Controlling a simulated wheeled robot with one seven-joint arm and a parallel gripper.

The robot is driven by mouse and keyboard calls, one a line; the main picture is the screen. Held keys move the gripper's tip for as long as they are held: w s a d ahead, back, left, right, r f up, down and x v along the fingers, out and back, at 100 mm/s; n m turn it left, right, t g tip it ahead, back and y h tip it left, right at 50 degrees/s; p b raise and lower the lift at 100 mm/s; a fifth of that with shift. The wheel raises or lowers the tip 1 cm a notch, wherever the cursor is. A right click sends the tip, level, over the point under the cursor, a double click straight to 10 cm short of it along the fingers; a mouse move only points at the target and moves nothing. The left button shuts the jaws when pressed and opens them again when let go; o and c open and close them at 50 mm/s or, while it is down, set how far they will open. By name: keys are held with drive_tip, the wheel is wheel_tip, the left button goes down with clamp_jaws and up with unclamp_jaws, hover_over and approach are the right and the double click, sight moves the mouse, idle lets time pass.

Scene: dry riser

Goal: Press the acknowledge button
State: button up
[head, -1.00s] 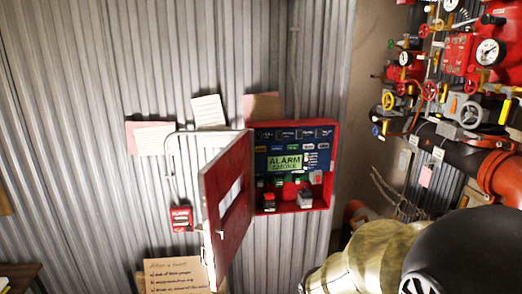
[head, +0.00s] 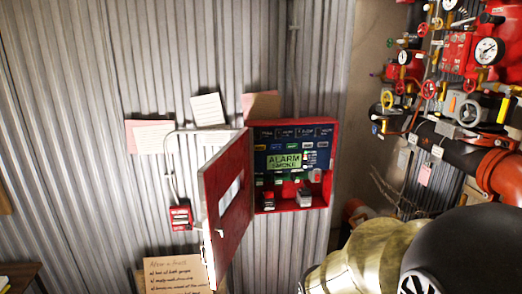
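A red alarm panel box (head: 333,150) is mounted on the corrugated wall. Its red door (head: 229,225) stands open, swung out to the left. Inside is a dark blue panel with a green display (head: 284,161) reading "ALARM SMOKE". Rows of small buttons (head: 295,133) run above and below the display; their labels are too small to read, so I cannot tell which is the acknowledge button. Two small block-like items, a red and black one (head: 268,200) and a grey one (head: 304,196), sit at the box's bottom. My gripper is not in view; only part of my arm shows at lower right.
A red call point (head: 181,217) is on the wall left of the door. Paper notes (head: 207,110) hang above, and a handwritten cardboard sign (head: 178,272) is below. Red and black pipes with valves and gauges (head: 488,51) fill the right side. A table corner (head: 18,277) shows at lower left.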

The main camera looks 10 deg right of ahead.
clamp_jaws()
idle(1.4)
